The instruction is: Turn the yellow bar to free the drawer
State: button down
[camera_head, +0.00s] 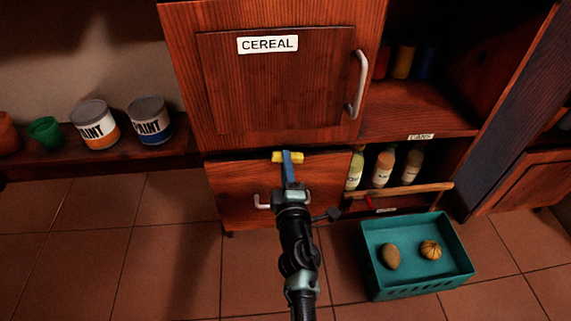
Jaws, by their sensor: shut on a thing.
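The yellow bar (279,157) lies level at the top edge of the drawer front, just below the cereal door. My gripper (288,158) is shut on the yellow bar, with a blue finger in front of its middle. The drawer (235,180) is closed, with its wooden front below the cabinet door. Its pale handle (262,203) shows on the left and is partly hidden behind my arm. My arm also covers the middle of the drawer front.
The cereal door (275,85) above is closed, with a metal handle (358,85) at its right. A teal crate (370,270) holding two roundish items stands on the floor at right. Bottles (383,166) fill the lower shelf. Paint cans (96,124) stand on the left ledge.

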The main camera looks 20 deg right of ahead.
jog(key=shift+n, duration=1)
jog(key=c, duration=0.8)
grip_release()
jog(key=shift+o, duration=0.2)
jog(key=p+v, duration=0.1)
jog(key=v, duration=1.2)
jog(key=shift+r, duration=0.1)
